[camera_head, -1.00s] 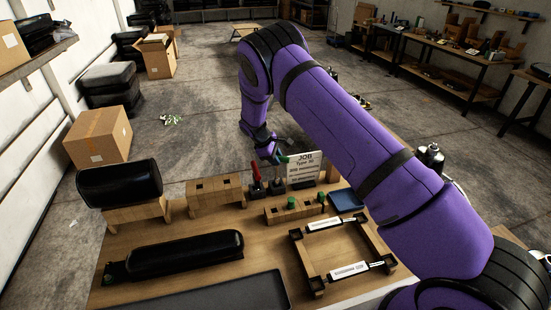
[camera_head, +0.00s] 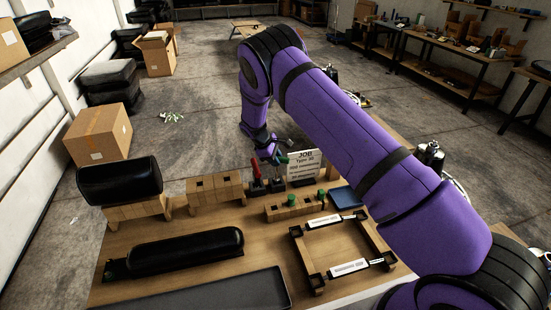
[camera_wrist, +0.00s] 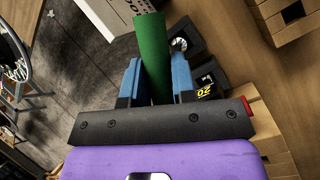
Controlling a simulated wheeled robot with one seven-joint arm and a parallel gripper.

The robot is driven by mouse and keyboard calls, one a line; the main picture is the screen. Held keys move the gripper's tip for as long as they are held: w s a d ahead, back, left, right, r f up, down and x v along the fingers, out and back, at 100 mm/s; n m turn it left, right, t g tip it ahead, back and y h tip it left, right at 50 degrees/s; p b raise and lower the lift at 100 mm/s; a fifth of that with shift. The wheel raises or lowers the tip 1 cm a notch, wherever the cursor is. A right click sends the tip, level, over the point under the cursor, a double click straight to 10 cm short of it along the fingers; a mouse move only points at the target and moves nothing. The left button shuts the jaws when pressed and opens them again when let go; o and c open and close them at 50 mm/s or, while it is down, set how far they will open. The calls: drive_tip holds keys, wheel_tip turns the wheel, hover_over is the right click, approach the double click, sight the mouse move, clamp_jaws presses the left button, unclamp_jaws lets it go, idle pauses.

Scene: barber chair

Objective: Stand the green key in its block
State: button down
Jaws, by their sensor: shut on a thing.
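The green key (camera_head: 281,159) is held at the bench's far edge. Its thick green handle (camera_wrist: 152,58) fills the space between the blue fingers of my gripper (camera_head: 270,151) in the wrist view (camera_wrist: 155,82). My gripper is shut on it. A small black block (camera_head: 278,186) stands just below the key; a black block marked 02 shows beside the right finger (camera_wrist: 208,76). I cannot tell whether the key's lower end is in the block or above it. The red key (camera_head: 256,172) stands upright in a black block just to the left.
The job card (camera_head: 304,165) stands close to the right of the key. Wooden blocks (camera_head: 215,188), a wooden rack with green knobs (camera_head: 290,211), a blue pad (camera_head: 345,197) and a frame (camera_head: 305,260) occupy the bench. Open floor lies beyond.

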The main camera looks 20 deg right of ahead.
drive_tip(key=shift+f, duration=1)
idle(0.4)
drive_tip(key=c, duration=0.9)
unclamp_jaws()
drive_tip(key=shift+o, duration=0.2)
drive_tip(key=v, duration=1.1)
drive_tip(key=s+d+r+m+t+y, duration=0.1)
drive_tip(key=s+d+r+m, duration=0.15)
drive_tip(key=s+r, duration=0.6)
drive_tip(key=s+d+r+m+y, duration=0.2)
drive_tip(key=s+d+r, duration=0.15)
drive_tip(key=r, duration=0.95)
drive_tip(key=s+d+r+m+t+y, duration=0.1)
drive_tip(key=s+d+r+m, duration=0.3)
drive_tip(key=r, duration=0.6)
drive_tip(key=s+d+r+t+y, duration=0.1)
drive_tip(key=s+r, duration=0.3)
drive_tip(key=s, duration=0.5)
drive_tip(key=s+d+r+t, duration=0.1)
drive_tip(key=s+r, duration=0.3)
drive_tip(key=s, duration=0.5)
drive_tip(key=s+f+m+t, duration=0.1)
drive_tip(key=s+m, duration=0.2)
drive_tip(key=s, duration=1.2)
drive_tip(key=shift+d+f+t, duration=0.2)
drive_tip(key=shift+f+t, duration=0.1)
